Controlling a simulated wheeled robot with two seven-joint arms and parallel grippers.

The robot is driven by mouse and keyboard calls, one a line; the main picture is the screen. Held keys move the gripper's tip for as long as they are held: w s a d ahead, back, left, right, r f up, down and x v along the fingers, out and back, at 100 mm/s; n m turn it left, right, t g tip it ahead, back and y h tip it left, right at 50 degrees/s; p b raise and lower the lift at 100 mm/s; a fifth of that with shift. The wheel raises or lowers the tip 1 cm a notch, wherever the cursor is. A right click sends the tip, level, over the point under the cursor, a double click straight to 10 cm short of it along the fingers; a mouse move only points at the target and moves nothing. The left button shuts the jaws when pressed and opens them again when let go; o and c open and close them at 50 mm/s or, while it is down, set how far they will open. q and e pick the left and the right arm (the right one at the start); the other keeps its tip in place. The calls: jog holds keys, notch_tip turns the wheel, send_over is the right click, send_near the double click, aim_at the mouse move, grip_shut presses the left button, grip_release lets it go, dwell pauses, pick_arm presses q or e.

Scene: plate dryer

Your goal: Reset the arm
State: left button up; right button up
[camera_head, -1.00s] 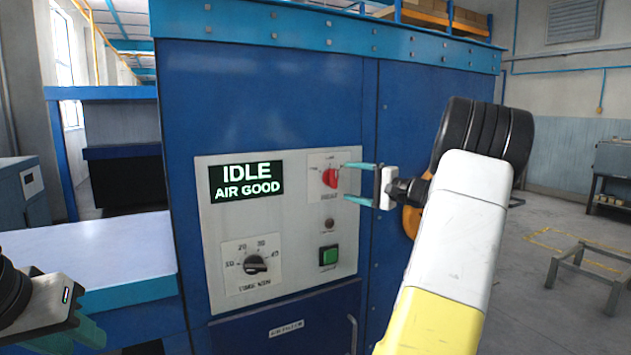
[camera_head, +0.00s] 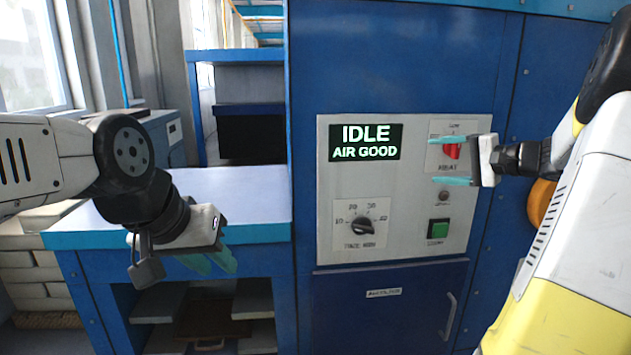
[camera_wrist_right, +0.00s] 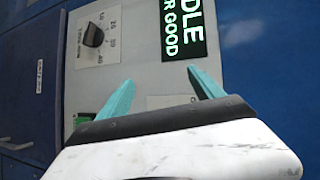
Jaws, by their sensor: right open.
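My right gripper (camera_head: 451,160) is open and empty in the head view, its teal fingers pointing left in front of the control panel (camera_head: 404,239). The upper finger overlaps the red heat knob (camera_head: 453,148) in the picture; I cannot tell whether they touch. In the right wrist view the two fingers (camera_wrist_right: 160,85) are spread apart with the panel beyond them and nothing between them. My left gripper (camera_head: 208,262) hangs at the left, in front of the blue table, its teal fingers close together and pointing down right. Whether its jaws are parted is unclear.
The panel's display (camera_head: 366,142) reads IDLE, AIR GOOD. A black timer dial (camera_head: 363,226) and a green button (camera_head: 438,228) sit below. A handled lower door (camera_head: 385,310) is shut. The white-topped table (camera_head: 255,195) at left is bare on top, with shelves underneath.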

jog(key=s+a+f+n+g, duration=0.1)
jog(key=s+a+n+g, duration=0.15)
jog(key=a, duration=0.35)
jog(key=s+a+n+g, duration=0.1)
jog(key=s+a+g, duration=0.1)
jog(key=s+a, duration=0.35)
jog(key=s+a+f+n+h, duration=0.2)
jog(key=s, duration=0.4)
jog(key=s+a+f+n+g+h, duration=0.1)
jog(key=s+a+f+n+h, duration=0.1)
jog(key=s, duration=0.5)
jog(key=s+a+f+n+h, duration=0.2)
jog(key=s+a+n+h, duration=0.1)
jog(key=s, duration=0.4)
jog(key=shift+a+f, duration=0.4)
jog(key=shift+a, duration=0.05)
